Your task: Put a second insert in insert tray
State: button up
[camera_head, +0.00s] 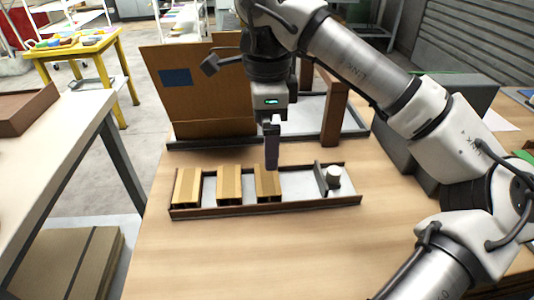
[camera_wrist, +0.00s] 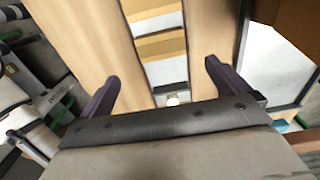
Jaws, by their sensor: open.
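A long narrow tray (camera_head: 300,203) with dark brown edges and a pale floor lies on the wooden table. Three tan block-shaped inserts sit in it side by side: left (camera_head: 187,187), middle (camera_head: 229,185) and right (camera_head: 267,186). Tan inserts also show in the wrist view (camera_wrist: 159,45). My gripper (camera_head: 272,166) points down at the tray's far side, by the right insert, and hides part of it. In the wrist view my gripper (camera_wrist: 160,75) is open, its dark fingers apart on either side of the tray, with nothing between them held. Its exact height is unclear.
A pale round knob (camera_head: 333,175) and a dark crosspiece stand at the tray's right end. Behind it are an upright tan board (camera_head: 205,90) and a brown post (camera_head: 335,112). A grey box (camera_head: 405,150) stands right. The table front is clear.

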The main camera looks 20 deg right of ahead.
jog(key=shift+r, duration=1.7)
